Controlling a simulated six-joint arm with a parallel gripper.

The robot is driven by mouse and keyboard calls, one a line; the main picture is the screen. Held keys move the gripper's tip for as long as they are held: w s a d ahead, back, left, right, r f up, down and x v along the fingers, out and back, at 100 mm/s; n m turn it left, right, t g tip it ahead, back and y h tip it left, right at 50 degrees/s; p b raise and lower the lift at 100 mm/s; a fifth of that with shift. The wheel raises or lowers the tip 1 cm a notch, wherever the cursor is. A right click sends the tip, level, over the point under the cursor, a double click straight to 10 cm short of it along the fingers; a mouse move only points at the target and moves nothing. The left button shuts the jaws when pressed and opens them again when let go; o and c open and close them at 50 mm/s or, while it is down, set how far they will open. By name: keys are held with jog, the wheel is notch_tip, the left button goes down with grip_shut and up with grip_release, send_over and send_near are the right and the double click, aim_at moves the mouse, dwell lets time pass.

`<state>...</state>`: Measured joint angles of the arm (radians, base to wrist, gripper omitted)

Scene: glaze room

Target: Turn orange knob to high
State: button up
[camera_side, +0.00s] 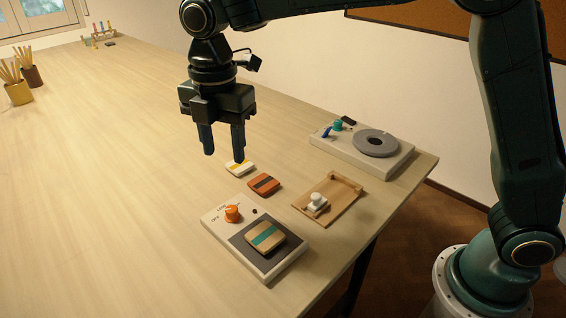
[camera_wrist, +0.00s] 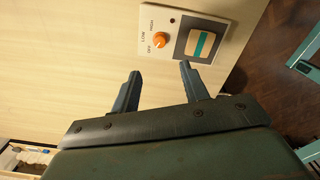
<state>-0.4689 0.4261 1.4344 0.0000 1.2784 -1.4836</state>
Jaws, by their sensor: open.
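The orange knob (camera_side: 232,213) stands on the left part of a white control box (camera_side: 218,226) at the front of the table. OFF, LOW and HIGH are printed around it. In the wrist view the knob (camera_wrist: 160,39) is beyond the fingertips; its pointing direction is too small to tell. My gripper (camera_side: 223,152) is open and empty, above the table and behind the box, apart from the knob. In the wrist view my gripper (camera_wrist: 160,68) shows both fingers spread, with nothing between them.
A tile with a teal stripe (camera_side: 265,237) lies on the box's dark plate. Orange (camera_side: 264,184) and white-yellow (camera_side: 239,168) tiles lie behind the box. A wooden tray (camera_side: 341,193) and a device with a grey disc (camera_side: 376,143) stand right.

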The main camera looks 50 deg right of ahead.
aim_at(231, 209)
jog(key=shift+a+f, duration=0.1)
jog(key=shift+f, duration=0.15)
notch_tip(231, 209, down, 14)
jog(key=shift+r, duration=0.25)
dwell(0.6)
grip_shut()
